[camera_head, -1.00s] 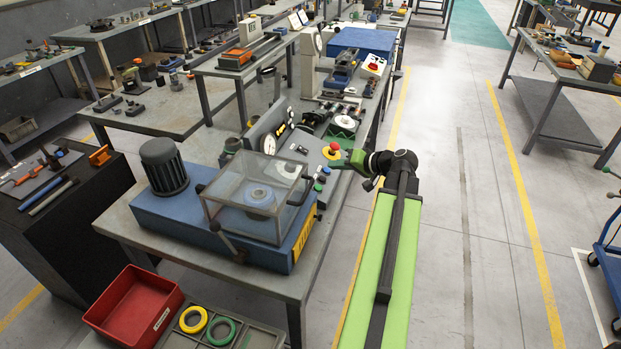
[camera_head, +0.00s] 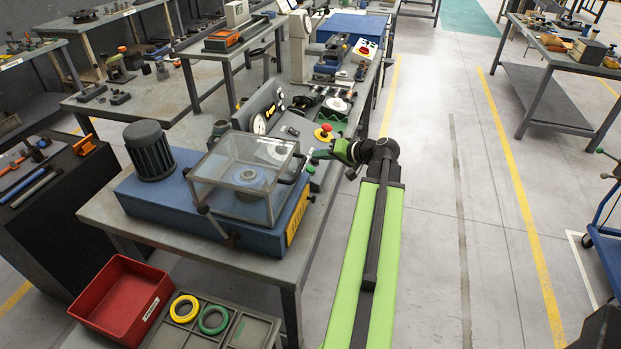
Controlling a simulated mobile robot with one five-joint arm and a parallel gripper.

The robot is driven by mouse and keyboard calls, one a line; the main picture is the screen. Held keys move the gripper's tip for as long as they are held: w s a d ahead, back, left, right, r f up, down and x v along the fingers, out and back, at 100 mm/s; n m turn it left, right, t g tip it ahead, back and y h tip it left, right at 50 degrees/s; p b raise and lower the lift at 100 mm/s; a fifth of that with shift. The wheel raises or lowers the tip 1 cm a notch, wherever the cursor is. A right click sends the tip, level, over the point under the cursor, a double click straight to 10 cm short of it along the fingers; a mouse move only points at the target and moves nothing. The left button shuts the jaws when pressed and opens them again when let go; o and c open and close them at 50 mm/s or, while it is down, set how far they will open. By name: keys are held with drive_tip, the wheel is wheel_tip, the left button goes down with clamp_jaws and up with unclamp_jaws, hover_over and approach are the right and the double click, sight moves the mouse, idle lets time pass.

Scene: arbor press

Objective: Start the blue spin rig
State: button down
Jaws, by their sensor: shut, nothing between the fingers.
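The blue spin rig (camera_head: 250,230) sits on the near grey bench, with a dark ribbed motor (camera_head: 149,151) at its left. A clear guard box (camera_head: 235,190) is down over the round spindle part (camera_head: 247,178). Small buttons, one of them green (camera_head: 310,169), show at the rig's right end; their details are too small to tell. My gripper (camera_head: 322,154) is shut and empty. Its tip is just above and right of these buttons in the picture. I cannot tell whether it touches any. A red mushroom button on yellow (camera_head: 325,132) stands just behind the tip.
A dial-gauge panel (camera_head: 265,108) and small parts lie behind the rig. A red bin (camera_head: 118,298) and a tray (camera_head: 262,333) with yellow and green rings (camera_head: 184,308) are in front. A machine with a blue base stands farther back.

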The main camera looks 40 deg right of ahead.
sight(311, 170)
drive_tip(key=shift+w+a+f+b, duration=0.15)
drive_tip(key=shift+w+f+b, duration=0.1)
drive_tip(key=shift+f+b, duration=0.4)
drive_tip(key=shift+w+a+f+b, duration=0.1)
drive_tip(key=shift+w+f+b, duration=0.2)
drive_tip(key=shift+f, duration=0.6)
drive_tip(key=shift+s, duration=0.1)
idle(0.6)
drive_tip(key=shift+w+f+b, duration=0.25)
drive_tip(key=shift+f+b, duration=0.15)
drive_tip(key=shift+b, duration=0.05)
